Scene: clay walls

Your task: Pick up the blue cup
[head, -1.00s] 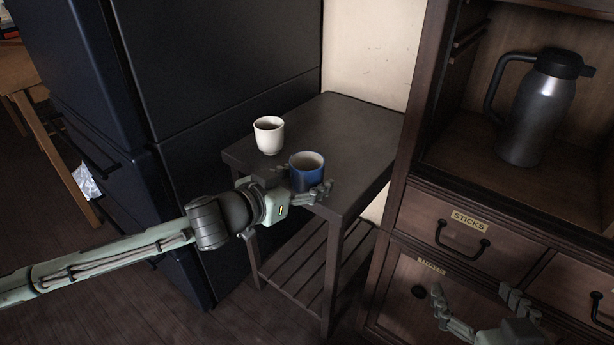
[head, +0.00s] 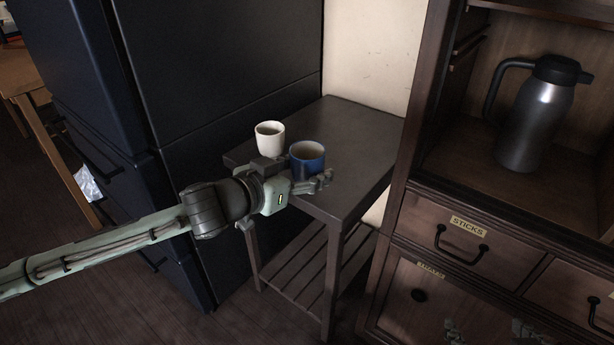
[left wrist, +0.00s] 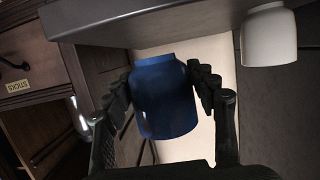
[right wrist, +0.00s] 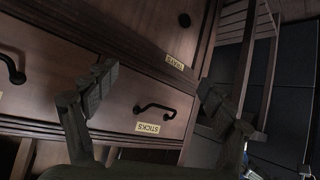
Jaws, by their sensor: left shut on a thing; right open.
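The blue cup (head: 308,163) is upright in the head view, over the front part of the dark side table. My left gripper (head: 296,174) is shut on it, with one finger on each side. In the left wrist view the blue cup (left wrist: 165,98) sits between the fingers (left wrist: 160,82), and its base appears clear of the tabletop. My right gripper (right wrist: 157,84) is open and empty in the right wrist view, in front of the drawers. In the head view only bits of it show at the bottom edge.
A white cup (head: 269,138) stands on the side table (head: 355,135), behind and left of the blue cup; the tabletop's right part is free. A dark fridge (head: 215,60) is at left. A wooden cabinet (head: 405,225) with a steel jug (head: 540,120) stands at right.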

